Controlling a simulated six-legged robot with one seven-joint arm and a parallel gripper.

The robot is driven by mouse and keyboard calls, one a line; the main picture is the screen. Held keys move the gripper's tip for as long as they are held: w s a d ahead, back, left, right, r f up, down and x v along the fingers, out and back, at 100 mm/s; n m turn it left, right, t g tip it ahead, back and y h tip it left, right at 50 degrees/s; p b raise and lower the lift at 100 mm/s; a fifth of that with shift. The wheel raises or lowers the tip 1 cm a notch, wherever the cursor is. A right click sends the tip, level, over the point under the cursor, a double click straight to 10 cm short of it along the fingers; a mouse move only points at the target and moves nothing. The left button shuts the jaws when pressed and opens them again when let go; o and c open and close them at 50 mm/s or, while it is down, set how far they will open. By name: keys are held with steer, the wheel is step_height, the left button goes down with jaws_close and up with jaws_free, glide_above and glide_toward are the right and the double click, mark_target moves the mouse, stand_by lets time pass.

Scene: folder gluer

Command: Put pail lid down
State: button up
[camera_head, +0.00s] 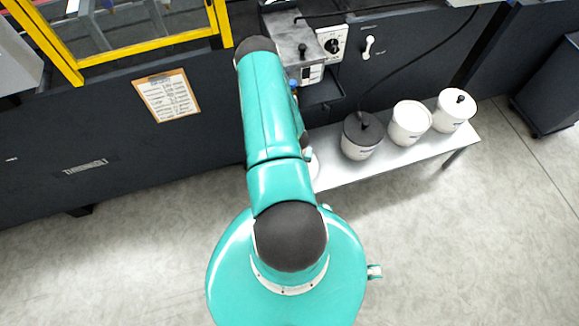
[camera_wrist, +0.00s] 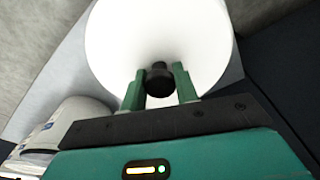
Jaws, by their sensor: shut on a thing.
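In the wrist view my gripper (camera_wrist: 159,88) is shut on the black knob (camera_wrist: 158,78) of a round white lid (camera_wrist: 160,30). The lid fills the upper middle of that view, with the grey bench around it. In the head view my arm hides the gripper and most of the lid; a white rounded edge (camera_head: 313,166) shows just right of the arm. Whether the lid touches the bench cannot be told. On the bench stand a pail with a dark lid (camera_head: 362,138), a white pail with no knob showing (camera_head: 409,124) and a white pail with a black-knobbed lid (camera_head: 454,112).
The pails stand on a low metal bench (camera_head: 345,180) along the dark machine. A white pail (camera_wrist: 75,112) is close by at left in the wrist view. A grey box with a dial (camera_head: 333,42) and a dark hanging cable are above the bench.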

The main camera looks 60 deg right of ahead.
steer(key=w+f, duration=0.1)
steer(key=f, duration=0.1)
steer(key=w+f, duration=0.2)
steer(key=shift+w+a, duration=0.1)
steer(key=shift+a, duration=0.1)
steer(key=shift+w+f, duration=0.1)
steer(key=shift+f, duration=1.5)
steer(key=o, duration=1)
steer(key=shift+f, duration=0.1)
steer(key=r, duration=0.4)
steer(key=a+r, duration=0.1)
steer(key=r, duration=0.7)
steer(key=shift+s+a+r, duration=0.1)
steer(key=shift+s+a, duration=0.1)
steer(key=shift+s, duration=0.05)
